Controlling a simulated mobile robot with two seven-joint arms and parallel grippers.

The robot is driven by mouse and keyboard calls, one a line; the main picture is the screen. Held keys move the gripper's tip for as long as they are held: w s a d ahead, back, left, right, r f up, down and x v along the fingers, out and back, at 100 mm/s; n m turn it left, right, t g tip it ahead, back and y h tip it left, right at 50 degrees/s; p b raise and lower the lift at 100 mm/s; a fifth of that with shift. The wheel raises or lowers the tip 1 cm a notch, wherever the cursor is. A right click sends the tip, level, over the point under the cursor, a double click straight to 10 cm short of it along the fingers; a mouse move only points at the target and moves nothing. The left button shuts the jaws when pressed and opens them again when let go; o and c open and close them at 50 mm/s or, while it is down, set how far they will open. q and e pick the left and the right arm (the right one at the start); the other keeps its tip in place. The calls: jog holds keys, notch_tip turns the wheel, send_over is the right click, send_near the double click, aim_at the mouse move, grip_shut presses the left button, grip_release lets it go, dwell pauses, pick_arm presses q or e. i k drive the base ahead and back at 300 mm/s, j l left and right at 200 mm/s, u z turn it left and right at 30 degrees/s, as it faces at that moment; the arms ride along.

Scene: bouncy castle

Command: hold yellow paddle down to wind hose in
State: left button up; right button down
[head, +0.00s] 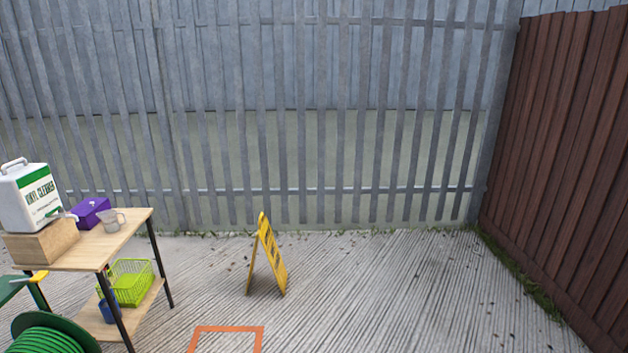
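A green hose reel (50,336) with green hose wound on it is at the bottom left corner, cut off by the frame edge. A small yellow piece (38,276), which may be the yellow paddle, shows just above the reel at the left edge, by a dark green part (14,287). I cannot tell clearly how it is joined to the reel. Neither of my grippers is in view.
A wooden table (128,228) at the left bears a white cleaner jug (26,198), a purple box (90,212) and a clear measuring jug (110,222). A lime basket (132,282) sits on its lower shelf. A yellow folding sign (267,258) stands mid-floor, near an orange floor outline (228,329). Floor at right is clear.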

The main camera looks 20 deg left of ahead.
aim_at(39, 276)
jog(key=i+u, duration=1.25)
jog(key=u, duration=0.25)
jog(key=i+u, duration=0.15)
jog(key=u, duration=0.25)
jog(key=i+l+u, duration=0.15)
jog(key=u, duration=0.3)
jog(key=i+u, duration=0.25)
jog(key=u, duration=0.15)
jog(key=i+l+u, duration=0.15)
jog(key=u, duration=0.25)
jog(key=i+l+u, duration=0.25)
jog(key=u, duration=0.15)
jog(key=i, duration=0.1)
